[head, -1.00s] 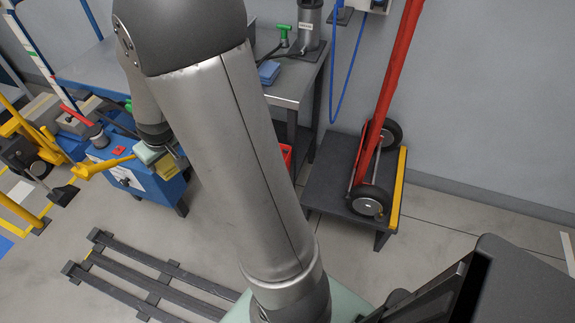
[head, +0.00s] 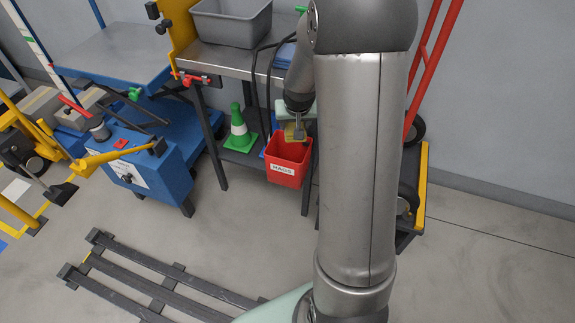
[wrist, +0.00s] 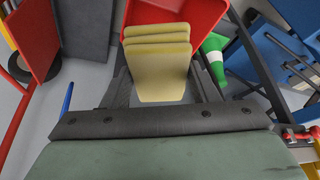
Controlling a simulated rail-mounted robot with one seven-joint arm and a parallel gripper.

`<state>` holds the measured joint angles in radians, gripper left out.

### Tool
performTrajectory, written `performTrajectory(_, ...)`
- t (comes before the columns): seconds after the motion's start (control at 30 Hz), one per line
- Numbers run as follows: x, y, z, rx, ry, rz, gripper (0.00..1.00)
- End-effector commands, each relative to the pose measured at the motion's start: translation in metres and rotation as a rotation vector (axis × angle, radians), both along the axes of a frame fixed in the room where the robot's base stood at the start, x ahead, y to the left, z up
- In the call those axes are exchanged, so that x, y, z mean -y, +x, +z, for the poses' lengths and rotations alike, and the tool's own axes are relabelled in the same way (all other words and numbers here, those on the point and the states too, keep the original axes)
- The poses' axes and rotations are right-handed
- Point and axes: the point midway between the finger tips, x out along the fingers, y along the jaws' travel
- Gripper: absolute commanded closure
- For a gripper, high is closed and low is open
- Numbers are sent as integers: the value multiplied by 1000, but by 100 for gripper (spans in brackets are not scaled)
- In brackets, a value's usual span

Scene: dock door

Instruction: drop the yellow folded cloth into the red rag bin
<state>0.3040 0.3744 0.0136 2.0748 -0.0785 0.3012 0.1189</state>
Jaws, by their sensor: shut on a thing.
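The yellow folded cloth (head: 291,134) shows over the bin's opening, partly hidden by my wrist. My gripper (head: 297,131) points down there and is shut on the cloth. In the wrist view the cloth (wrist: 158,62) is layered and sits between the two dark fingers of my gripper (wrist: 162,88). The red bin (wrist: 200,14) lies just beyond the cloth in that view. I cannot tell whether the cloth touches the bin.
A green cone (head: 239,130) stands left of the bin. A grey tub (head: 232,24) is on the bench above. A blue wheeled unit (head: 140,170) stands further left and a dark pallet (head: 165,285) lies on the floor. The red hand truck (head: 428,60) is right of my arm.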

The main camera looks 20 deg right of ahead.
Motion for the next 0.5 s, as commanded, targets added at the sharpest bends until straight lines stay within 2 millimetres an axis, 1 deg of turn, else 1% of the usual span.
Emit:
performTrajectory(0.03, 0, 0, -11, -1, 0, 0, 71)
performTrajectory(0.13, 0, 0, -19, 0, 0, 0, 71)
performTrajectory(0.23, 0, 0, -22, 1, 0, 0, 71)
performTrajectory(0.47, 0, 0, -21, 1, -1, 1, 71)
performTrajectory(0.5, 0, 0, -21, 1, -1, 1, 38)
